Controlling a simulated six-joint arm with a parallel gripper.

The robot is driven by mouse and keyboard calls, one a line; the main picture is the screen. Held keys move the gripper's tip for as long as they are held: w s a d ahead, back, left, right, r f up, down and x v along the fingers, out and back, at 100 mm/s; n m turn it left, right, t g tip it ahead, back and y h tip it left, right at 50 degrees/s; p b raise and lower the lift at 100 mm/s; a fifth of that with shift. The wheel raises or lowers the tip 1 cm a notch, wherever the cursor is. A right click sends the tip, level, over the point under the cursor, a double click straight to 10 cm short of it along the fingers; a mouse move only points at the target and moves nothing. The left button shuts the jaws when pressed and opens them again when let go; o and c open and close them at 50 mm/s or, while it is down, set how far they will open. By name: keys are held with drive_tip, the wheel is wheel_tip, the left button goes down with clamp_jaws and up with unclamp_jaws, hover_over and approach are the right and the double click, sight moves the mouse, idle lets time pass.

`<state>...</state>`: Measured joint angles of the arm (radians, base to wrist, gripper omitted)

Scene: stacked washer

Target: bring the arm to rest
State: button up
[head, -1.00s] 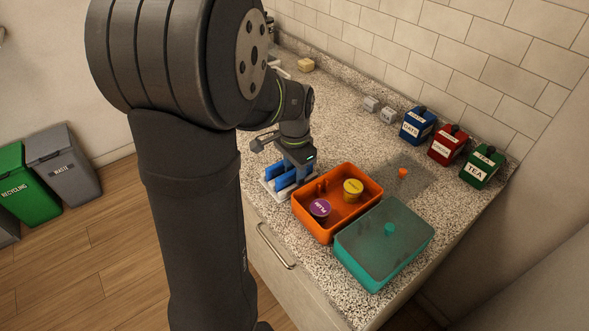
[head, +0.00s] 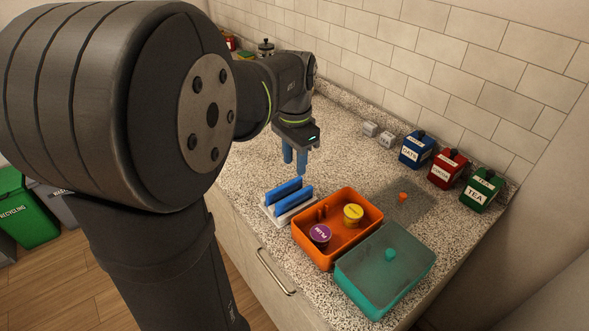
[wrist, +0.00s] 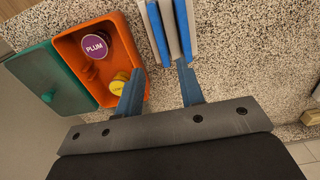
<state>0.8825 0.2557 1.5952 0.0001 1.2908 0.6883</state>
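My gripper (head: 295,166) is raised above the granite counter, behind the small rack, with its blue fingers pointing down. The wrist view shows the fingers (wrist: 160,82) spread apart with nothing between them. The white-based rack with blue uprights (head: 287,200) stands on the counter; in the wrist view it (wrist: 168,32) lies beyond the fingertips. My dark arm fills the left of the head view and hides part of the counter's back left.
An open orange box (head: 374,213) holds a purple plum cup (head: 319,234) and a yellow cup (head: 353,213). A teal box (head: 385,272) adjoins it. Blue (head: 416,149), red (head: 446,168) and green (head: 481,190) canisters line the tiled wall.

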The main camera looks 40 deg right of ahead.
sight(295, 194)
idle(0.4)
wheel_tip(295, 194, down, 12)
drive_tip(key=shift+r, duration=1.95)
